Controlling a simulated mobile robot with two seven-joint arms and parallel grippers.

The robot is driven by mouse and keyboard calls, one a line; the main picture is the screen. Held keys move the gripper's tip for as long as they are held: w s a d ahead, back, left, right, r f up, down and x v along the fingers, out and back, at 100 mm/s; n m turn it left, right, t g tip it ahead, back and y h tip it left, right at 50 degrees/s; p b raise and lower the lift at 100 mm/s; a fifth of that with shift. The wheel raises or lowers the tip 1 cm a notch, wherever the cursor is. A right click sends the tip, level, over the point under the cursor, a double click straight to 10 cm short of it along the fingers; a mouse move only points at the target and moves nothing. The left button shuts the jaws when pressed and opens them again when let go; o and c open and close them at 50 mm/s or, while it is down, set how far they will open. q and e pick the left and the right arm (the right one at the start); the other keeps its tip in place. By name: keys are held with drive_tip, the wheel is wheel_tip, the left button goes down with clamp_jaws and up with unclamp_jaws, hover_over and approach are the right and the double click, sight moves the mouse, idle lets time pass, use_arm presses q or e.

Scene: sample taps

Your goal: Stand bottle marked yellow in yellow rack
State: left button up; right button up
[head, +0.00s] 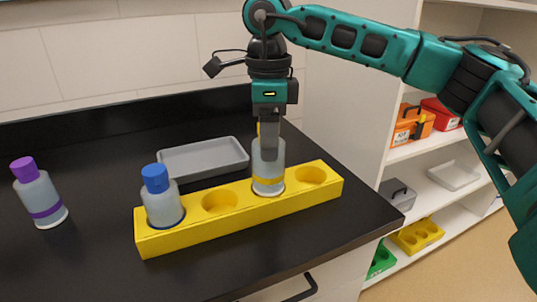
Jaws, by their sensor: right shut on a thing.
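The yellow rack (233,217) lies on the black counter, with a row of round holes in its top. A clear bottle with a yellow band (268,168) stands upright at the third hole from the left; its base appears to be in the hole. My right gripper (268,148) reaches down from above and is shut on this bottle's top, hiding most of its yellow cap. A bottle with a blue cap (161,198) stands in the leftmost hole. The second hole and the rightmost hole are empty. My left gripper is not in view.
A bottle with a purple cap and band (40,196) stands on the counter at the left. A grey tray (203,157) lies behind the rack. White shelves with orange and red boxes (410,124) stand at the right, past the counter edge.

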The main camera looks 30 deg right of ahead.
drive_tip(key=shift+f, duration=1.8)
drive_tip(key=shift+f, duration=0.15)
drive_tip(key=o, duration=1.6)
wheel_tip(320, 180, up, 12)
drive_tip(key=shift+r+p, duration=0.15)
drive_tip(key=shift+p, duration=0.5)
